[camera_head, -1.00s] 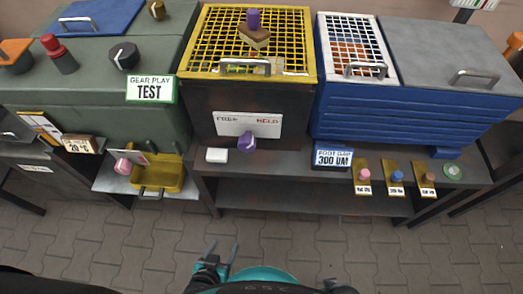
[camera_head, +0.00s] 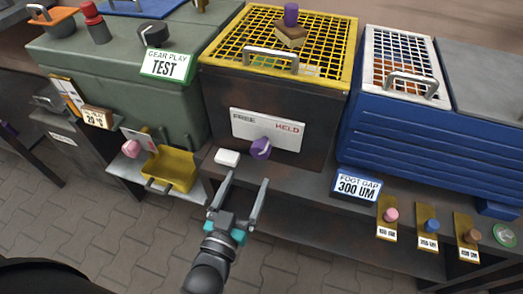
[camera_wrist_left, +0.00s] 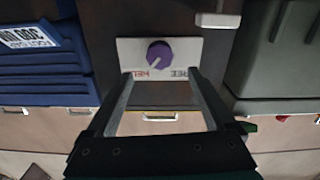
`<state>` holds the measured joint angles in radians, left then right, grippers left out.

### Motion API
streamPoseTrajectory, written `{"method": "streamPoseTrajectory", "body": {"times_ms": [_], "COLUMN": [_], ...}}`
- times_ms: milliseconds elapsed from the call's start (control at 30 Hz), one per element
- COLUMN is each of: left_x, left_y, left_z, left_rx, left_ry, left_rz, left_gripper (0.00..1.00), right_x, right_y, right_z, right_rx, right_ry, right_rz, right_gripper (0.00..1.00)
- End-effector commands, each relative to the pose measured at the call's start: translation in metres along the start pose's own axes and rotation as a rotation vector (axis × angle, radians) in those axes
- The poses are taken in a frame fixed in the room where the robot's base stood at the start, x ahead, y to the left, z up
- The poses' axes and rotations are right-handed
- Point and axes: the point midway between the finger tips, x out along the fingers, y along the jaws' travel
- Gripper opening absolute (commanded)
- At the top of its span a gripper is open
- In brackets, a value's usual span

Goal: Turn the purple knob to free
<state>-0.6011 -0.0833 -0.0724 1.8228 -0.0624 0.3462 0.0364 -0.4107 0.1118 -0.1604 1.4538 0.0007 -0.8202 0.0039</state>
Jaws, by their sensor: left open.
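The purple knob (camera_head: 260,149) sits on a white plate (camera_head: 267,128) on the front of the dark box with the yellow grid lid. The plate reads FREE on the left and HELD on the right in the head view. In the left wrist view the picture is upside down, and the knob (camera_wrist_left: 159,52) has a pale mark pointing toward the HELD side. My left gripper (camera_head: 245,188) is open and empty, in front of and below the knob, apart from it. In the wrist view its fingers (camera_wrist_left: 160,88) point toward the plate. My right gripper is not in view.
A small white block (camera_head: 227,157) lies on the shelf left of the knob. A yellow tray (camera_head: 176,168) stands farther left. The 300 UM sign (camera_head: 357,186) and several small colored pegs are on the right. A blue box (camera_head: 420,150) stands right of the dark box.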

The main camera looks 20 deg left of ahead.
Motion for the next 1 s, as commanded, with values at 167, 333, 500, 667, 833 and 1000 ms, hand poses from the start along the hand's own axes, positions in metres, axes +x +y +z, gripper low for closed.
{"method": "streamPoseTrajectory", "body": {"times_ms": [167,333,500,667,833,1000], "left_x": [0.029,0.054,0.08,0.097,0.107,0.109], "left_y": [0.0,0.0,0.0,0.0,0.0,0.0], "left_z": [0.001,0.002,0.002,0.002,0.002,0.001], "left_rx": [0.0,-0.001,-0.001,0.0,0.0,0.0], "left_ry": [0.002,0.002,0.001,-0.001,-0.003,-0.003], "left_rz": [0.0,0.0,0.0,0.0,0.0,0.0], "left_gripper": [0.88,0.88,0.88,0.88,0.88,0.88], "right_x": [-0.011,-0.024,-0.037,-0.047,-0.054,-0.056], "right_y": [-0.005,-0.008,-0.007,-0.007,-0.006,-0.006], "right_z": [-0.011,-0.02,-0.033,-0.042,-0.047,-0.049], "right_rx": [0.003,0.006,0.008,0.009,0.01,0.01], "right_ry": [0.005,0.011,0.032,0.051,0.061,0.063], "right_rz": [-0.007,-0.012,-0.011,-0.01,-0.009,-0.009], "right_gripper": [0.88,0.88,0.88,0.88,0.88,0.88]}}
